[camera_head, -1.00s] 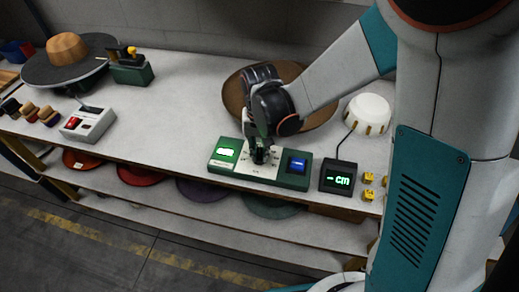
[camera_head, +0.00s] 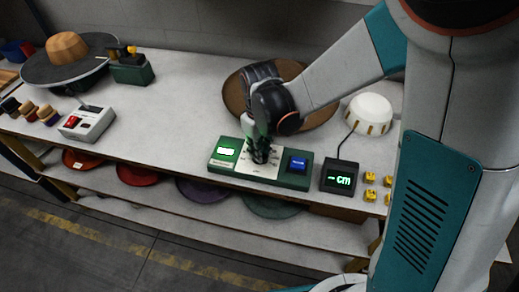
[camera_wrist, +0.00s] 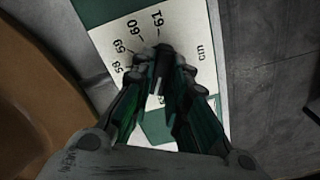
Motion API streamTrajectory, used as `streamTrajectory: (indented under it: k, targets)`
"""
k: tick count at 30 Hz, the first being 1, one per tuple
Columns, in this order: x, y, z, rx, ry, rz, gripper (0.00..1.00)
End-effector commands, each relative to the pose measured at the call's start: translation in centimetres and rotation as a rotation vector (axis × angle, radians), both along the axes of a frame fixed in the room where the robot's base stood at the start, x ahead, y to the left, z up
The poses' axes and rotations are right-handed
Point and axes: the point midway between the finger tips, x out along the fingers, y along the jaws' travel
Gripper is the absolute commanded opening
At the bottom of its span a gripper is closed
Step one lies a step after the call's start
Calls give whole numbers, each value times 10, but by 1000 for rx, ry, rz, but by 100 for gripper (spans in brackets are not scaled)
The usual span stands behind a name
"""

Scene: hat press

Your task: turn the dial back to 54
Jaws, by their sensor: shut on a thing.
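The green control box (camera_head: 225,165) stands near the table's front edge, with a white dial plate (camera_head: 243,163) in its middle. My gripper (camera_head: 260,158) points down over that plate and is shut on the dial, which its fingers hide. In the wrist view my gripper (camera_wrist: 163,60) covers the plate's centre. The white plate (camera_wrist: 115,50) there shows the printed marks 58, 59, 60 and 61 and "cm".
A blue button (camera_head: 298,164) sits on the box's right end. A black display (camera_head: 338,178) reading "- cm" stands to the right, near yellow blocks (camera_head: 370,179) and a white dome (camera_head: 368,114). A brown disc (camera_head: 317,112) lies behind my gripper.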

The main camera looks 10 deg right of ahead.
Motion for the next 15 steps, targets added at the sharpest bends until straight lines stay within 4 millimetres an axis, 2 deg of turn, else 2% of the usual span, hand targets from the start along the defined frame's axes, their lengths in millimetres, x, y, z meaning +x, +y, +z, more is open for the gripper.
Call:
streamTrajectory:
  k: [15]
  targets:
    - [-1, 1, 0, 0, 0, 482, 0]
